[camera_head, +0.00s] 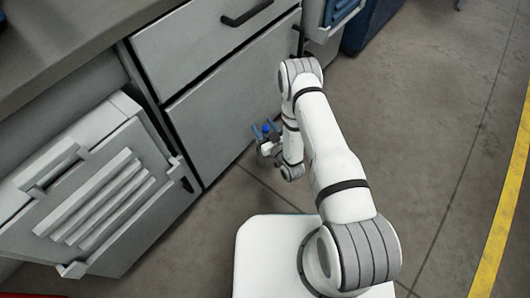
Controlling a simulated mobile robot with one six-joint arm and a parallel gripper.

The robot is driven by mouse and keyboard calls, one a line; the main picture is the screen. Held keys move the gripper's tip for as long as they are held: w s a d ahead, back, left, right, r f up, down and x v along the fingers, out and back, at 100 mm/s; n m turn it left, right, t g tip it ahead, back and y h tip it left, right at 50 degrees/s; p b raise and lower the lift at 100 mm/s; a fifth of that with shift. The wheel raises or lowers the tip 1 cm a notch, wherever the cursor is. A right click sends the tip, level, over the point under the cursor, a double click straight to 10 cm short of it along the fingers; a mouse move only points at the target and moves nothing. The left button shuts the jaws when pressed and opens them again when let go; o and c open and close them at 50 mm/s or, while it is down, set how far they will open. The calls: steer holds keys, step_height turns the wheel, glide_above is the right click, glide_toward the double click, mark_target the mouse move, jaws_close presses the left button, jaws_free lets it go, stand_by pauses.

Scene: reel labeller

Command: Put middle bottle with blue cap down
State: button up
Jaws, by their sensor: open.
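A small bottle with a blue cap (266,129) shows low in front of the grey cabinet, close to the floor. Only its cap and a little of its pale body show clearly. My gripper (266,137) is at the bottle, with its fingers open around or just beside it; the view is too small to tell which. The gripper and wrist hide most of the bottle's lower part, so I cannot see whether its base touches the floor. No other bottle shows.
A grey cabinet with drawers (215,45) stands behind the gripper, very close to it. A grey door-like panel with slats (110,200) stands at the left. Open concrete floor (440,110) lies to the right, with a yellow line (510,190).

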steer(key=shift+w+a, duration=0.2)
steer(key=shift+w, duration=0.2)
jaws_close()
stand_by(0.4)
steer(key=shift+r, duration=0.15)
stand_by(0.6)
